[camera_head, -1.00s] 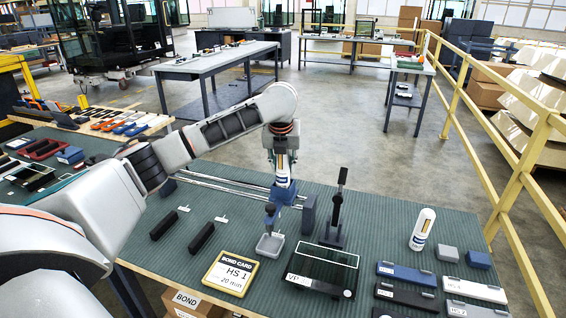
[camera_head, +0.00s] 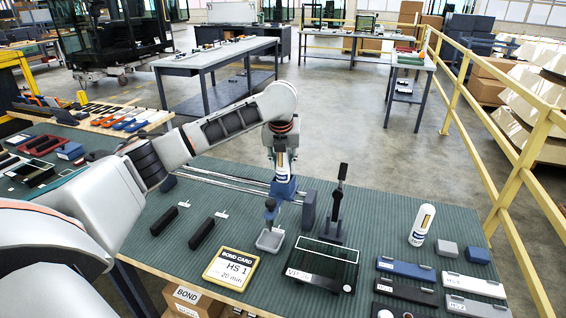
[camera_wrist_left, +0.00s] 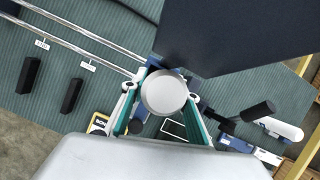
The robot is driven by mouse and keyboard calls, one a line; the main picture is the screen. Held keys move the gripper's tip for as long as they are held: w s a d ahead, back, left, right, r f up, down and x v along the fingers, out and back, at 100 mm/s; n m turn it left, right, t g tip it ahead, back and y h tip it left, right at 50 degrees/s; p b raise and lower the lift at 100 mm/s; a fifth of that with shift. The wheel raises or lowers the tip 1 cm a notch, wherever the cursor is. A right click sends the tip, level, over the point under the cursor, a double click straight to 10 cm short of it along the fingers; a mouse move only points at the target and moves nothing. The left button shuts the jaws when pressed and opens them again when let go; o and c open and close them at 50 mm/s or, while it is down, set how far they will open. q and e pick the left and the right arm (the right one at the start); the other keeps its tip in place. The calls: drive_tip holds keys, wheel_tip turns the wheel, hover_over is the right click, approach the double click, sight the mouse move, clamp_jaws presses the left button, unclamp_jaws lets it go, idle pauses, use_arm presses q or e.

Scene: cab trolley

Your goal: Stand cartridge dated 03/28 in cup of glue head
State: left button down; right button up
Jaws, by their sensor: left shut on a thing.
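My left gripper (camera_head: 282,148) is shut on a white cartridge (camera_head: 282,166) with a dark label, held upright over the blue glue head (camera_head: 284,188). The cartridge's lower end is at the head's cup; I cannot tell whether it is seated. In the left wrist view the cartridge's round pale end (camera_wrist_left: 166,92) sits between the teal-padded fingers of the gripper (camera_wrist_left: 163,108). A second white cartridge (camera_head: 421,226) stands on the right of the bench, also seen lying across the wrist view (camera_wrist_left: 281,129). No date is readable. My right gripper is not in view.
A dark upright press (camera_head: 336,210), a framed VP plate (camera_head: 322,265) and a bond card (camera_head: 230,269) are nearby. Two black bars (camera_head: 202,233) lie left. Several flat cases (camera_head: 406,271) fill the right front.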

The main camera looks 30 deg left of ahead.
use_arm(q)
drive_tip(key=shift+f, duration=0.2)
drive_tip(key=shift+f, duration=0.55)
idle(0.7)
drive_tip(key=c, duration=1.5)
unclamp_jaws()
drive_tip(key=shift+o, duration=0.2)
drive_tip(key=shift+r, duration=0.1)
drive_tip(key=w+a+r+v, duration=0.1)
drive_tip(key=w+v, duration=0.1)
drive_tip(key=v, duration=1.7)
drive_tip(key=shift+w+a+r, duration=0.2)
drive_tip(key=shift+w, duration=0.05)
